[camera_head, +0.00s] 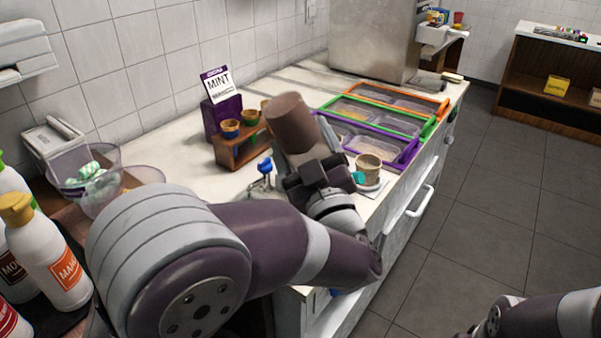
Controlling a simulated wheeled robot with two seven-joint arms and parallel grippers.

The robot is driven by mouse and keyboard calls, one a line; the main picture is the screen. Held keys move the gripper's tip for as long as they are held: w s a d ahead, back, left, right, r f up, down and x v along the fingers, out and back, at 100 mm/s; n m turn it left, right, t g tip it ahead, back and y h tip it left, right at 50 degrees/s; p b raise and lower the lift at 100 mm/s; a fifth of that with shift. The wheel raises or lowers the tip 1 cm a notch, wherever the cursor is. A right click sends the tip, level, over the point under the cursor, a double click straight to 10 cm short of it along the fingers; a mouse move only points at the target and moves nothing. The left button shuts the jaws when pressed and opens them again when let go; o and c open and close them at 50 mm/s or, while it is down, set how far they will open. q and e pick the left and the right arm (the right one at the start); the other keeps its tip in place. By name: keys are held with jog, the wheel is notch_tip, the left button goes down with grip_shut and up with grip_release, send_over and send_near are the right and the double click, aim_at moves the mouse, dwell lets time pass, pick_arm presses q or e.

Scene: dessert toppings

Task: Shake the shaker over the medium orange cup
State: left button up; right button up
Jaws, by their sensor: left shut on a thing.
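My left gripper (310,174) is shut on a brown cylindrical shaker (292,122) and holds it tilted above the counter. The shaker hides part of the counter and trays behind it. A tan-orange cup (368,166) stands on a small white plate or scale to the right of the gripper, apart from the shaker. Its size name cannot be read.
Trays with purple (404,160), green (418,134) and orange (440,108) rims line the counter's right side. Sauce bottles (50,255) and clear bowls (86,178) stand at left. A blue-handled thing (265,167) is near the wrist.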

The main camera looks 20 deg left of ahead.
pick_arm(q)
notch_tip(320, 180, down, 8)
jog(key=b, duration=0.7)
jog(key=shift+s, duration=0.1)
jog(key=shift+r+b, duration=0.1)
jog(key=shift+b, duration=0.25)
dwell(0.3)
